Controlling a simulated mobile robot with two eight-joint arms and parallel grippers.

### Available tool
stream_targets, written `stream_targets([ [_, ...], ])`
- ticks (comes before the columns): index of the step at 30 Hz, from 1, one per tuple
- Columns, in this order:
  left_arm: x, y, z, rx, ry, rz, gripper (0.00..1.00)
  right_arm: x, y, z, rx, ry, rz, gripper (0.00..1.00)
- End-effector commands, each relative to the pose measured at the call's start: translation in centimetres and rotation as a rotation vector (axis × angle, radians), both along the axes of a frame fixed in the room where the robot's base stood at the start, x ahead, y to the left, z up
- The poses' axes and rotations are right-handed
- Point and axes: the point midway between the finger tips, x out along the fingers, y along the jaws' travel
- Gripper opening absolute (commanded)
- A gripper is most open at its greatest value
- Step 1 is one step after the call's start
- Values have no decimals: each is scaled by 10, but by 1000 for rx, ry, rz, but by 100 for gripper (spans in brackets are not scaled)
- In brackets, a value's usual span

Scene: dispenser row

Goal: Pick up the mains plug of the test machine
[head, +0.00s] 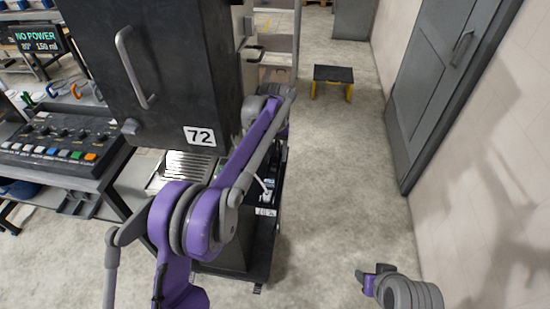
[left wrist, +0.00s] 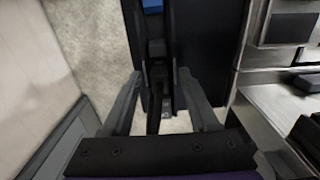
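The test machine (head: 165,75) is a tall black cabinet labelled 72 in the head view. A small white piece with a pale cord, which looks like the mains plug (head: 266,195), lies low on a dark ledge beside it, partly behind my left arm. My left gripper (left wrist: 162,98) is open in the left wrist view, its grey fingers either side of a narrow dark channel. I see nothing clearly held; a small pale spot between the fingers is too small to identify. In the head view my left forearm hides that gripper. My right gripper (head: 375,274) is at the lower right, away from the machine.
A display (head: 37,41) at the upper left reads NO POWER. A control panel (head: 60,135) with coloured buttons stands left of the machine. A small black step stool (head: 333,74) stands farther back. A grey door (head: 445,80) and pale wall bound the right. The floor between is clear.

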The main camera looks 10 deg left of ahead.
Motion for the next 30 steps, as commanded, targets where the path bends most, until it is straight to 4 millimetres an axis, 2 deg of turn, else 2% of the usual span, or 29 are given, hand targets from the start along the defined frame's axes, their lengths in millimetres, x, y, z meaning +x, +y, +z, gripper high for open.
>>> stream_targets([
  [1,0,0,0,0,0,0,53,0,0,0,0,0,0,50],
  [10,0,0,0,0,0,0,0,0,0,0,0,0,0,50],
  [23,0,0,1,0,0,0,0,0,0,0,0,0,0,50],
  [26,0,0,9,0,0,0,0,0,0,1,0,-1,0,50],
  [30,0,0,34,0,-1,0,0,1,0,3,0,-3,0,50],
])
